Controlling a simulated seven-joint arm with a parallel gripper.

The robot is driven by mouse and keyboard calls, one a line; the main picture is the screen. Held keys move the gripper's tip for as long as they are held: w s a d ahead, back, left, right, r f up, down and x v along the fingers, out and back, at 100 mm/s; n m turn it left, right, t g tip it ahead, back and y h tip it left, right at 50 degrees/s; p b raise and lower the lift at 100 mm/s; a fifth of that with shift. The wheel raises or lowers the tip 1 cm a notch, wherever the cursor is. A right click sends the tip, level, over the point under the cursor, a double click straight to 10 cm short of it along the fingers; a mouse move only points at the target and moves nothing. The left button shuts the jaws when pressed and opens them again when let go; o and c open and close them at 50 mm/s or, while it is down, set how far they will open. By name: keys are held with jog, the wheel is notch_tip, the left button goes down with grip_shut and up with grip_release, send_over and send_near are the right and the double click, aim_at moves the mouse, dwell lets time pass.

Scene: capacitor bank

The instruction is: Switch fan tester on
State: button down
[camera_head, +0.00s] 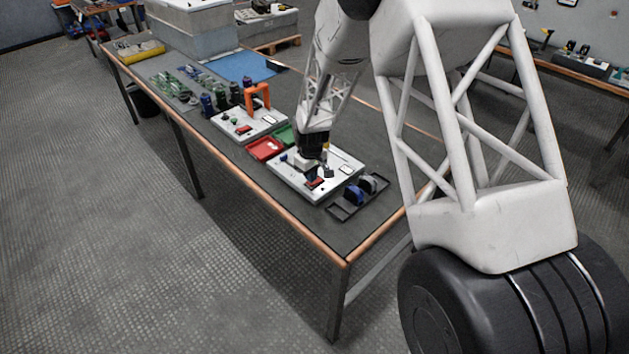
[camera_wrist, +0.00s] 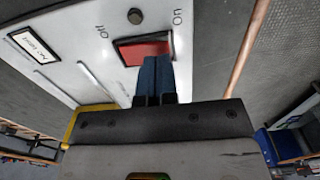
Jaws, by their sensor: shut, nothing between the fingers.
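The fan tester (camera_head: 340,164) is a white panel near the table's right front corner. In the wrist view it carries a red rocker switch (camera_wrist: 144,50) in a dark frame, with "Off" printed at its left and "On" at its right. A white label plate (camera_wrist: 34,45) sits at the upper left. My gripper (camera_wrist: 155,66) is shut and empty, its dark blue fingertips together at the switch's near edge. I cannot tell whether they touch it. In the head view my gripper (camera_head: 313,172) is low over the panel. The switch's tilt is unclear.
A black tray (camera_head: 340,212) with blue and dark parts lies right of the panel. A red tray (camera_head: 265,149) and a green tray (camera_head: 284,136) lie left. Beyond them is another white panel (camera_head: 232,124) with an orange frame (camera_head: 257,92). The table's back right is clear.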

jog(key=shift+f, duration=0.8)
dwell(0.7)
jog(key=shift+r, duration=3.5)
jog(key=shift+r, duration=0.1)
